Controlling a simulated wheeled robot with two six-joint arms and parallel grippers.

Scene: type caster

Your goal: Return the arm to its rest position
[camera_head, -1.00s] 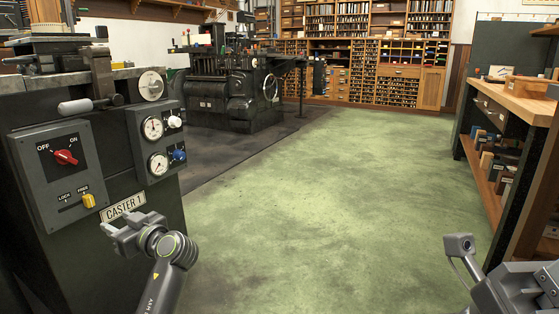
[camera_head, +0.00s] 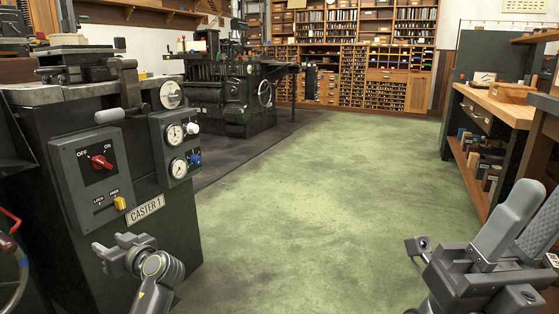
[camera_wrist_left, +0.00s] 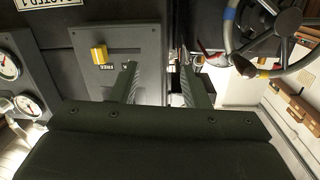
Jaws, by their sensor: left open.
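My left gripper (camera_head: 112,250) is at the lower left in the head view, low in front of the dark caster (camera_head: 178,235) marked CASTER 1. In the left wrist view its two fingers (camera_wrist_left: 160,85) are apart with nothing between them. Beyond them are the caster's grey panel and yellow knob (camera_wrist_left: 99,53), with FREE lettered beside it. My right gripper (camera_head: 525,215) is at the lower right, its fingers upward and apart with nothing seen between them. Neither gripper shows contact with anything.
The caster carries a red OFF/ON switch (camera_head: 101,162) and gauges (camera_head: 174,134). A spoked handwheel (camera_wrist_left: 262,35) is at the upper right of the left wrist view. A workbench (camera_head: 495,104) stands on the right. The green floor (camera_head: 300,200) between is clear.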

